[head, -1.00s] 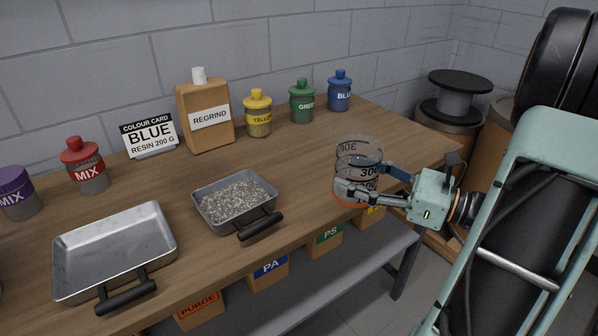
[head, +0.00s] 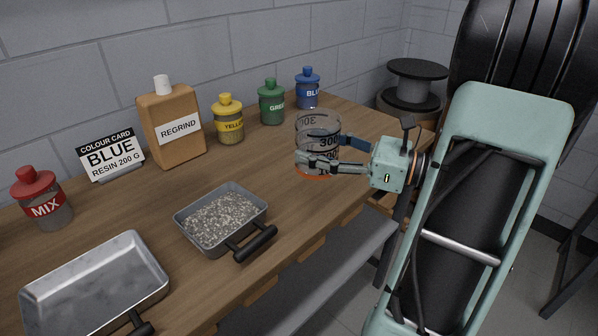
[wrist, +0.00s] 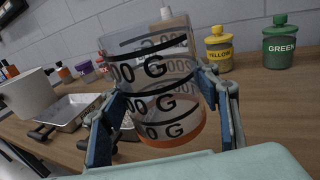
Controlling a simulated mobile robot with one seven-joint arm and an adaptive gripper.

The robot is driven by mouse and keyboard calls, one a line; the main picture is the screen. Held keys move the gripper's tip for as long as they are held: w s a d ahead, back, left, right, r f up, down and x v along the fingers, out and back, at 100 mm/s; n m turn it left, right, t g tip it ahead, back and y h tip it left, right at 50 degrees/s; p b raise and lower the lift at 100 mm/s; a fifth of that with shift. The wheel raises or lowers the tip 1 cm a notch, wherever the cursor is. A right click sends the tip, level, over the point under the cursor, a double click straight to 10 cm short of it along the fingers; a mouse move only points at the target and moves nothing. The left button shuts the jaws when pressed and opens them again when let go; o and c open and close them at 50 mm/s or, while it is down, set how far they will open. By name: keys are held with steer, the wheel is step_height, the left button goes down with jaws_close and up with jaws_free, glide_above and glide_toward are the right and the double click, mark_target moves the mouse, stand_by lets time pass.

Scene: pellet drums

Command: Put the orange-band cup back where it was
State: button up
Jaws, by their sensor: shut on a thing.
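The orange-band cup (head: 318,132) is a clear cup with black gram marks and an orange band at its base. It is upright, at the right part of the bench near the front edge. My gripper (head: 322,163) is shut on it, with a finger on each side. In the wrist view the cup (wrist: 155,85) fills the middle between the fingers of my gripper (wrist: 160,110). The cup looks empty. I cannot tell whether its base touches the bench.
A metal pan of grey pellets (head: 180,222) and an empty metal tray (head: 30,300) are on the bench (head: 120,207). A regrind bottle (head: 172,130), yellow bottle (head: 229,122), green bottle (head: 272,105) and blue bottle (head: 307,92) line the back. A white container (wrist: 25,95) shows at left in the wrist view.

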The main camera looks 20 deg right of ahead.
steer(key=w+f, duration=0.3)
steer(key=w, duration=0.1)
steer(key=w+f+b, duration=0.1)
steer(key=w+f, duration=0.2)
steer(key=f, duration=0.1)
steer(key=shift+w+d, duration=0.15)
steer(key=shift+w, duration=0.25)
steer(key=shift+w+f+b, duration=0.15)
steer(key=shift+f+b, duration=0.15)
steer(key=shift+f, duration=0.6)
steer(key=shift+w+f+b, duration=0.1)
steer(key=shift+f+b, duration=0.2)
steer(key=shift+f, duration=0.55)
steer(key=shift+f, duration=0.2)
steer(key=o, duration=1.4)
steer(key=shift+r, duration=0.25)
steer(key=p+v, duration=0.1)
steer(key=v, duration=1.1)
steer(key=shift+d, duration=0.1)
